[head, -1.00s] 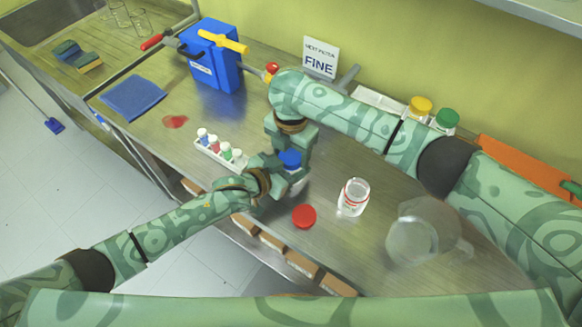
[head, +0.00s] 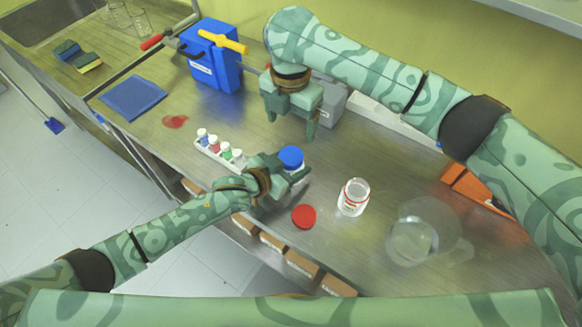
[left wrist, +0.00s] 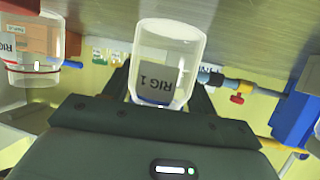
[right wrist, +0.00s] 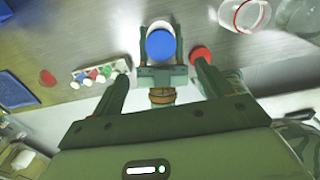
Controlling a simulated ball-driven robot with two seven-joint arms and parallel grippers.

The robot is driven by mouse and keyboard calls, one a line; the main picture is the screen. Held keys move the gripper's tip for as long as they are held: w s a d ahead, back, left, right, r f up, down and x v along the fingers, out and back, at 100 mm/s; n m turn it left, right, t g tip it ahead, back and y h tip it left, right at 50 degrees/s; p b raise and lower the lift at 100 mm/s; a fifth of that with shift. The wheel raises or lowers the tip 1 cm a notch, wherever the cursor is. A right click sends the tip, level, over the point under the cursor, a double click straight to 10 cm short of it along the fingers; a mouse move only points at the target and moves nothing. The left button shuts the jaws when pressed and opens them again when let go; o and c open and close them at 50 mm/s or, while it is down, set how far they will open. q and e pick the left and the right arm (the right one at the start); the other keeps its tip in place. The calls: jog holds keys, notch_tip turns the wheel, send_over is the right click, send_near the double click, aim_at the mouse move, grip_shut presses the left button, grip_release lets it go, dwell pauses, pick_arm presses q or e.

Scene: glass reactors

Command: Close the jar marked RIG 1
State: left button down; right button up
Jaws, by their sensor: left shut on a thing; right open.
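The RIG 1 jar (left wrist: 168,55) is clear glass with a grey label, inverted in the left wrist view. A blue lid (head: 291,157) sits on its mouth; I cannot tell how tight it is. The lid also shows from above in the right wrist view (right wrist: 161,44). My left gripper (head: 286,172) is shut on the jar, with fingers on both sides of it. My right gripper (head: 290,122) is open and empty, above and behind the lid and apart from it. Much of the jar's body is hidden in the head view by the left gripper.
A loose red lid (head: 304,216) lies by the front edge, beside a clear jar with a red ring (head: 354,197). A glass vessel (head: 410,240) stands farther right. A rack of small bottles (head: 222,152) is to the left. A blue box (head: 214,62) stands at the back.

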jog(key=shift+r, duration=0.6)
pick_arm(q)
jog(key=shift+c, duration=1.9)
grip_release()
jog(key=p+v, duration=0.3)
jog(key=v, duration=1.3)
jog(key=shift+s+a, duration=0.15)
pick_arm(e)
notch_tip(320, 180, up, 4)
jog(key=shift+f, duration=0.25)
pick_arm(q)
jog(key=shift+f, duration=0.1)
